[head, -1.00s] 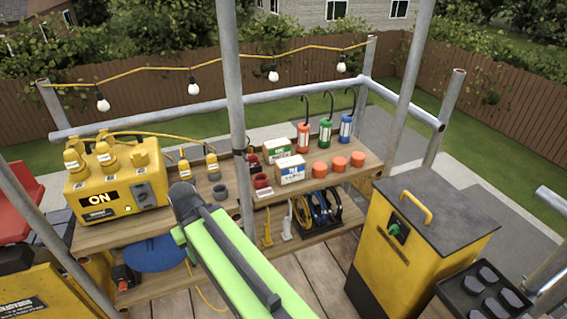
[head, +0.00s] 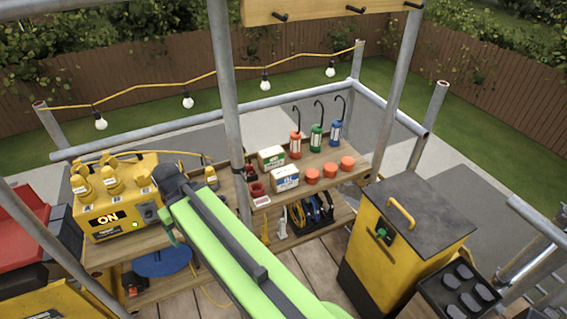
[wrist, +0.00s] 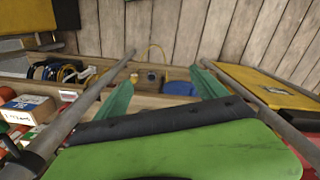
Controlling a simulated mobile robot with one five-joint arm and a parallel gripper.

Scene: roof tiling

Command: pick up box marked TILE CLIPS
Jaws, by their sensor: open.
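Two small cartons stand side by side on the right part of the wooden shelf: a white one with a green label (head: 271,157) at the back and a white one with a blue label (head: 285,178) in front. Their lettering is too small to read, so I cannot tell which is marked TILE CLIPS. In the wrist view a carton with a blue label (wrist: 28,109) shows at the left edge, outside my fingers. My gripper (wrist: 162,88) is open and empty, its green fingers wide apart. In the head view my arm hides most of it, left of the cartons.
A scaffold pole (head: 226,100) stands between my arm's end and the cartons. Orange caps (head: 330,170) and hooked lanterns (head: 316,138) are near the cartons. A yellow power unit (head: 115,210) is left, a yellow cabinet (head: 400,240) right. A hook board (head: 330,8) hangs above.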

